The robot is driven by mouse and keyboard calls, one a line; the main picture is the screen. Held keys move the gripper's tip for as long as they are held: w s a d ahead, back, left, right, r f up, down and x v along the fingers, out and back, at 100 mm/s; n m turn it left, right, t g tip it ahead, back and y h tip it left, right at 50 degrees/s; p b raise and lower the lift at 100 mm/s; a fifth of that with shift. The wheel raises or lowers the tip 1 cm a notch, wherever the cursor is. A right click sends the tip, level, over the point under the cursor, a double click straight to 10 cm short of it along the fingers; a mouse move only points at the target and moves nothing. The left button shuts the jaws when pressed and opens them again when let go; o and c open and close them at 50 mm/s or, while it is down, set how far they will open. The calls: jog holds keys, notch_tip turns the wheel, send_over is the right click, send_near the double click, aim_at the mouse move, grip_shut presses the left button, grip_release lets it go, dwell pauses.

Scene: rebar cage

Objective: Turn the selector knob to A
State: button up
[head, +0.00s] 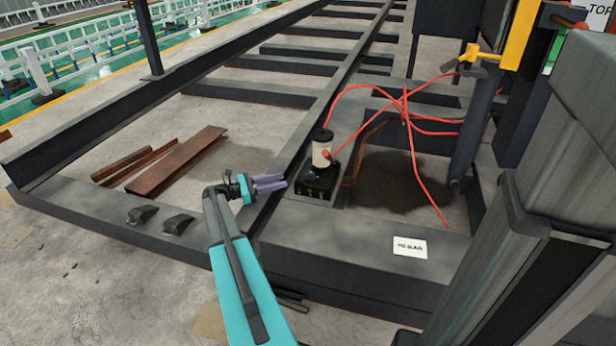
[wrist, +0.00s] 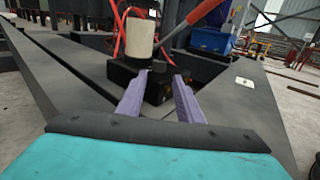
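A black box (head: 318,186) with a cream cylinder (head: 322,152) on top sits on the dark steel frame. In the wrist view the box (wrist: 122,72) lies just beyond my fingertips, and a small dark knob-like part (wrist: 159,67) shows between them. I cannot read any letter A or the knob's pointing. My gripper (head: 285,181), with two purple fingers, is left of the box in the head view, apparently short of it. In the wrist view my gripper (wrist: 158,82) is open, with nothing held between the fingers.
Red hoses (head: 405,115) run from the cylinder over the frame to the right. A white label card (head: 410,246) lies on the front beam. Rusty steel pieces (head: 175,162) lie on the floor at left. A yellow post (head: 518,35) and dark columns stand at right.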

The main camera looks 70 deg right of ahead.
aim_at(311, 173)
jog(key=shift+d, duration=0.1)
jog(key=b+x, duration=0.5)
jog(key=x, duration=0.7)
jog(key=shift+s+f, duration=0.1)
jog(key=shift+s, duration=0.05)
jog(key=shift+s+d, duration=0.45)
jog(key=shift+s, duration=0.05)
jog(key=c, duration=0.8)
jog(key=shift+o, duration=0.2)
